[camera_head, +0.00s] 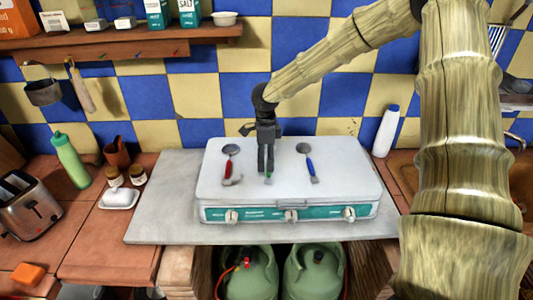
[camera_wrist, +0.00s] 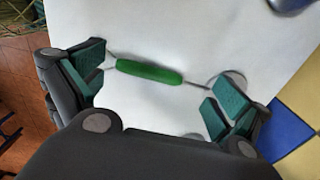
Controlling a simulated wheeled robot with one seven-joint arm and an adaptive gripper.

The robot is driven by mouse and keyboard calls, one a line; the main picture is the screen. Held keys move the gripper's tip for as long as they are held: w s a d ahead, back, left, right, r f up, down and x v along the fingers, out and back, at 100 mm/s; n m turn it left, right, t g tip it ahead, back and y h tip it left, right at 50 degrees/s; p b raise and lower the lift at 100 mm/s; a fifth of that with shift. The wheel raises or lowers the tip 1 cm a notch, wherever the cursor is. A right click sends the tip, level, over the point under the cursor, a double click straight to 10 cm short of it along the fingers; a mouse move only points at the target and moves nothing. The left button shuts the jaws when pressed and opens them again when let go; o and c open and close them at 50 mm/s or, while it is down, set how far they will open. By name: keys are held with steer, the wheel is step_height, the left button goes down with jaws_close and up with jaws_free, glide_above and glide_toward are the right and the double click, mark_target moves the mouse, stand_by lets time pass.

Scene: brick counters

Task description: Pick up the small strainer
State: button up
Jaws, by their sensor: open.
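A utensil with a green handle lies flat on the white stove lid (camera_head: 340,180). In the wrist view the green handle (camera_wrist: 150,72) has a thin metal shaft leading right to a pale round head, partly behind a finger. In the head view only a bit of green (camera_head: 268,177) shows below my gripper (camera_head: 266,170). My gripper is open, pointing down over this utensil, with the handle between its fingers in the wrist view (camera_wrist: 157,86). Contact cannot be told. A red-handled utensil (camera_head: 227,170) lies to the left, a blue-handled one (camera_head: 311,171) to the right. Which is the small strainer is unclear.
A white bottle (camera_head: 386,131) stands right of the stove. A green bottle (camera_head: 70,160), small jars and a toaster (camera_head: 30,205) stand to the left. A wooden shelf (camera_head: 130,45) hangs on the tiled wall. The grey slab (camera_head: 165,190) left of the stove is clear.

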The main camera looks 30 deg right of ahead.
steer(key=shift+s+f, duration=0.5)
steer(key=shift+s, duration=0.1)
steer(key=shift+s+f+p, duration=0.15)
steer(key=shift+s+p, duration=0.15)
steer(key=shift+s, duration=0.1)
steer(key=shift+w+f, duration=0.4)
steer(key=shift+w, duration=0.15)
steer(key=shift+c, duration=0.7)
steer(key=shift+s+r, duration=0.2)
steer(key=shift+s, duration=0.1)
steer(key=c, duration=0.7)
steer(key=shift+c, duration=1.2)
steer(key=shift+w, duration=0.1)
